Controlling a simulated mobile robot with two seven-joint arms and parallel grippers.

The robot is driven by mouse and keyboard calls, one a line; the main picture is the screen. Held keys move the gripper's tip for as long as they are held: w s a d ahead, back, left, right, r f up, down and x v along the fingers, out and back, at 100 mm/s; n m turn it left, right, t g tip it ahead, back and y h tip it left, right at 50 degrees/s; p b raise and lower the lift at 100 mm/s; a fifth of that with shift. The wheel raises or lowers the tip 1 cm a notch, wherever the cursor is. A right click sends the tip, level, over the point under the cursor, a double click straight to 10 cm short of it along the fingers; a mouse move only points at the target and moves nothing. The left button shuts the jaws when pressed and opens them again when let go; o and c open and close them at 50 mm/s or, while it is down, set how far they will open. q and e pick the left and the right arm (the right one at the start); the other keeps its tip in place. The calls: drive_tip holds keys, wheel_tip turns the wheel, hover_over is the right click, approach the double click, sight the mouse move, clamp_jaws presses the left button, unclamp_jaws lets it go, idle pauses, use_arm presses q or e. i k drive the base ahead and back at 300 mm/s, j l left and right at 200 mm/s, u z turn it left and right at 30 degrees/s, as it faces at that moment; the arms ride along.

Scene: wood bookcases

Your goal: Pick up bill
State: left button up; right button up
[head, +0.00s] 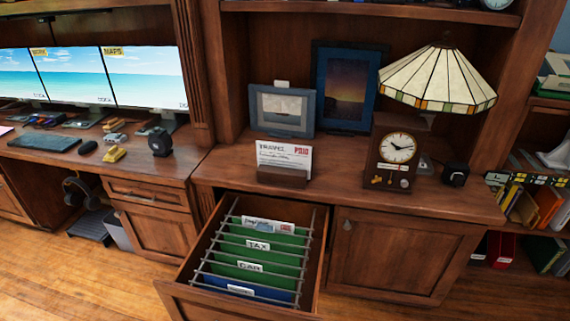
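A white paper bill (284,158) printed "TRAVEL" with a red "PAID" mark stands upright in a small wooden holder (282,178) on the cabinet top. Below it, an open drawer (312,255) holds green hanging folders (262,258) labelled "TAX" and "CAR", and a blue folder (262,290) in front. Neither of my grippers is in view.
Behind the holder are a grey picture frame (282,125) and a blue picture frame (345,88). A wooden clock (397,160) and a stained-glass lamp (440,80) stand to the right. A desk with monitors (145,75) is at left. The drawer juts out over the wood floor.

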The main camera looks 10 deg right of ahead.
sight(280, 154)
drive_tip(key=k+l+u, duration=0.15)
drive_tip(key=l, duration=0.15)
drive_tip(key=l+u, duration=0.15)
drive_tip(key=l, duration=0.15)
drive_tip(key=k+l+u, duration=0.25)
drive_tip(key=l+u, duration=0.15)
drive_tip(key=l, duration=0.25)
drive_tip(key=k+l+u, duration=0.1)
drive_tip(key=l+u, duration=0.15)
drive_tip(key=l, duration=0.2)
drive_tip(key=l+u, duration=0.25)
drive_tip(key=l, duration=0.2)
drive_tip(key=l+u, duration=0.25)
drive_tip(key=l, duration=0.2)
drive_tip(key=i+l+u, duration=0.2)
drive_tip(key=l, duration=0.2)
drive_tip(key=l+u, duration=0.2)
drive_tip(key=l, duration=0.25)
